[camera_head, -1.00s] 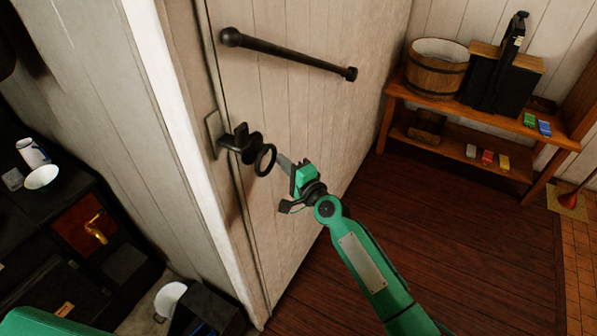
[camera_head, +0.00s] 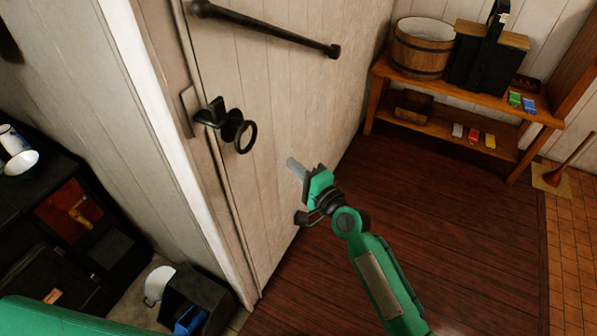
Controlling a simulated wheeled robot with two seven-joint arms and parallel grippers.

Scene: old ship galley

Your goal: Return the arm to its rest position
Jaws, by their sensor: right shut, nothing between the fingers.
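My right arm (camera_head: 383,280) is green and reaches up from the bottom right. My right gripper (camera_head: 297,169) is shut and empty, in front of the pale plank door (camera_head: 290,95). Its fingers point up and left, toward the black ring latch (camera_head: 244,136), and are clear of it. A green part of my body or left arm (camera_head: 60,318) shows at the bottom left corner; the left gripper is not in the picture.
A long dark bar handle (camera_head: 265,29) crosses the door. A wooden shelf (camera_head: 440,128) at the right bears a wooden bucket (camera_head: 421,50) and a black box. A dark stove (camera_head: 50,235) stands left. The dark plank floor (camera_head: 460,215) is open between door and shelf.

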